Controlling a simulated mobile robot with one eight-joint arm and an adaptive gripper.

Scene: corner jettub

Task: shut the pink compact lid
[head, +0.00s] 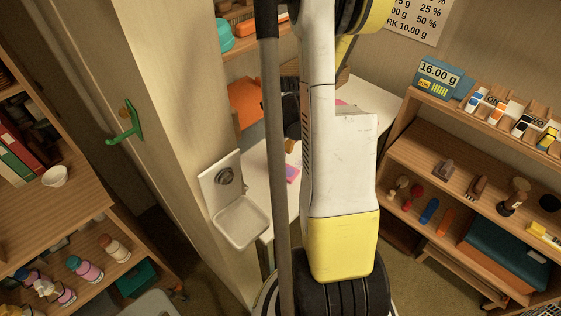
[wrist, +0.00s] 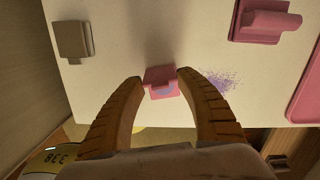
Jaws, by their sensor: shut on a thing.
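The pink compact (wrist: 160,75) is on the white tabletop in the wrist view, between my fingertips. A bluish patch shows on its near face, and a pink edge stands behind it. The lid's exact angle is hard to tell. My gripper (wrist: 160,78) is shut on the compact, with one brown finger at its left side and one at its right. In the head view my arm hides the gripper and much of the table.
On the white tabletop (wrist: 120,50) are a grey-brown block (wrist: 72,40) at left, a pink holder (wrist: 264,22) at upper right, a purple speckled patch (wrist: 222,80) and a pink tray (wrist: 306,95) at the right edge. The table's near edge lies under my fingers. Wooden shelves (head: 440,150) stand at right.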

